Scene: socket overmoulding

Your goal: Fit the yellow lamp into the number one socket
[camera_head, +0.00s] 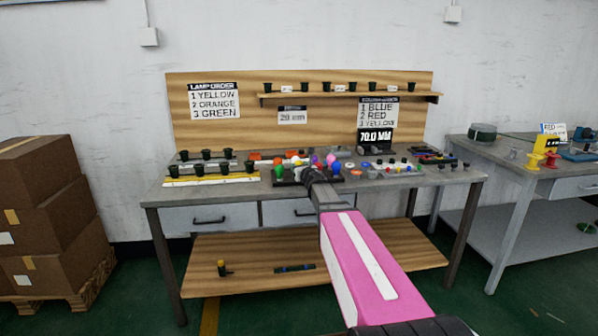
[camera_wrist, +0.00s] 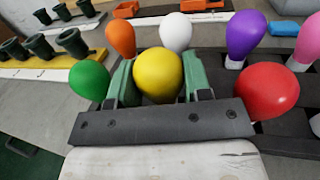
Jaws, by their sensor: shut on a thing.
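The yellow lamp (camera_wrist: 158,75) is a round bulb between the green-padded fingers of my gripper (camera_wrist: 158,90), which is shut on it. Its lower end is hidden, so I cannot tell whether it is clear of the dark lamp rack (camera_wrist: 290,143). In the head view my gripper (camera_head: 308,174) is over the rack at the front of the bench. Black cup-shaped sockets stand in two rows on the left of the bench: a front row on a yellow-edged strip (camera_head: 211,180) and a back row on a grey bar. They also show in the wrist view (camera_wrist: 73,42). I cannot read any socket numbers.
Green (camera_wrist: 89,79), orange (camera_wrist: 121,38), white (camera_wrist: 175,32), purple (camera_wrist: 245,35) and red (camera_wrist: 267,90) lamps crowd around my gripper. A lamp order sign (camera_head: 213,101) lists yellow first. Cartons (camera_head: 70,200) stand left of the bench; small parts lie on its right.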

